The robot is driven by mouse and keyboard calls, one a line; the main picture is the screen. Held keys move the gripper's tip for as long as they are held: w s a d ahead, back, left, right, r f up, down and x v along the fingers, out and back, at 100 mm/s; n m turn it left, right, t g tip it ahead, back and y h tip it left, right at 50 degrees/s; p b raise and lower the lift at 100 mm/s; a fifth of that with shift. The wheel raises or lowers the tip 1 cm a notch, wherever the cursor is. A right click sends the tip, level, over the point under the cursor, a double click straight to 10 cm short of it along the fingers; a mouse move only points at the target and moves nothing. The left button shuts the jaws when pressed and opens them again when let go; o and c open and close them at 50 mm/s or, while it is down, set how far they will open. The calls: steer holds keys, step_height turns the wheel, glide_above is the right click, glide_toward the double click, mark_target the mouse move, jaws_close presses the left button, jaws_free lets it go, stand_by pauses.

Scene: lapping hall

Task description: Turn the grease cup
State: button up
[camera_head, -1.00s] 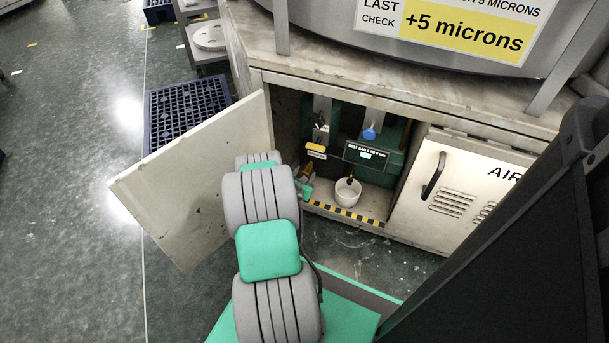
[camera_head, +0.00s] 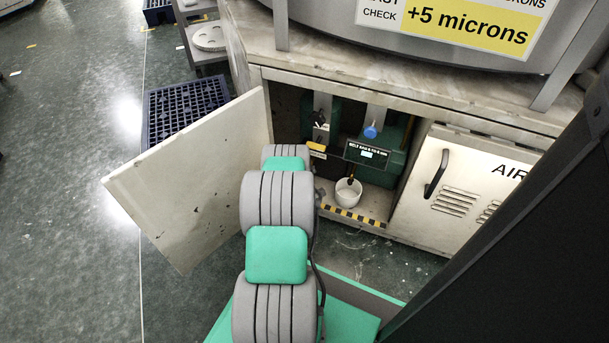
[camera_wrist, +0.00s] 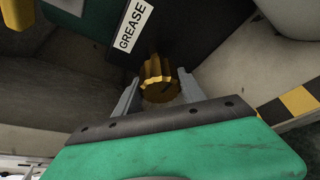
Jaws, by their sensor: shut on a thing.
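The grease cup (camera_wrist: 158,82) is a ribbed brass-coloured cap in the wrist view, with a dark mark on its face. A white label reading GREASE (camera_wrist: 132,26) sits above it on a dark panel. My gripper (camera_wrist: 155,90) has its two grey fingers on either side of the cup and is shut on it. In the head view my arm reaches into the open cabinet, and it hides both the gripper and the cup.
The open cabinet door (camera_head: 195,180) stands left of my arm. A white cup (camera_head: 348,192) stands inside on the cabinet floor, behind a yellow-black striped edge (camera_head: 352,217). A blue knob (camera_head: 370,132) and a small display (camera_head: 366,153) are above. A closed vented door (camera_head: 455,190) is at right.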

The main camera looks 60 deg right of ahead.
stand_by(0.3)
steer(key=o, duration=1.4)
steer(key=shift+c, duration=0.2)
steer(key=p+v, duration=0.3)
steer(key=v, duration=0.4)
steer(key=shift+w+r, duration=0.1)
steer(key=shift+a, duration=0.35)
